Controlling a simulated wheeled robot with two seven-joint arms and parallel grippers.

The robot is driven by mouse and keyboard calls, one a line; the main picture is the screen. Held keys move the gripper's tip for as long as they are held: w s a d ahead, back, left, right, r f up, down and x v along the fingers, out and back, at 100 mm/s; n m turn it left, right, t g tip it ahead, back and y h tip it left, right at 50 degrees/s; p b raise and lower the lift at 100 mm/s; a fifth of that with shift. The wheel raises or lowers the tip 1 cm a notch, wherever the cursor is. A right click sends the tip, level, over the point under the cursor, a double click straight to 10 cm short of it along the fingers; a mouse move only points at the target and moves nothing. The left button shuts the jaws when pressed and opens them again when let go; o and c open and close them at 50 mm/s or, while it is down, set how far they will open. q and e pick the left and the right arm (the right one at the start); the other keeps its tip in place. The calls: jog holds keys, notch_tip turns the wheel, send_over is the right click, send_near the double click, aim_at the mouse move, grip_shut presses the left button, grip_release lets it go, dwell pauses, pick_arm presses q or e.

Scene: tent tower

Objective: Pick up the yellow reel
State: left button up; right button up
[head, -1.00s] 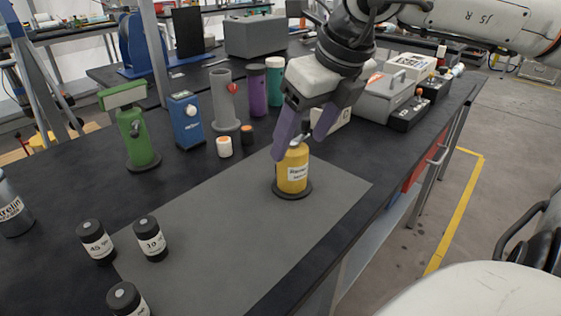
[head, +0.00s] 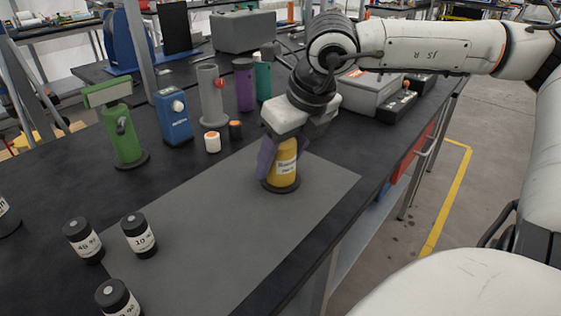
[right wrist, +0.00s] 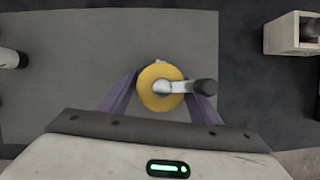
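The yellow reel (head: 284,168) stands upright on its dark round base on the grey mat, with a white label facing the head camera. In the right wrist view the yellow reel (right wrist: 156,96) shows from above, with a metal crank and dark knob pointing right. My right gripper (head: 281,150) is lowered over it, its purple fingers on either side. In the right wrist view the fingers of my right gripper (right wrist: 161,92) look open, close to the reel's sides. One finger is mostly hidden in the head view. My left gripper is out of view.
The grey mat (head: 205,225) is mostly clear. Several black labelled jars, including one jar (head: 139,236), stand at front left. A green device (head: 124,135), blue box (head: 173,118), grey cylinder (head: 212,95) and small orange-topped jar (head: 212,143) stand behind. The table's edge runs along the right.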

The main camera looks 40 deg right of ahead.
jog(key=c, duration=1.1)
jog(key=shift+c, duration=0.4)
jog(key=shift+r, duration=0.15)
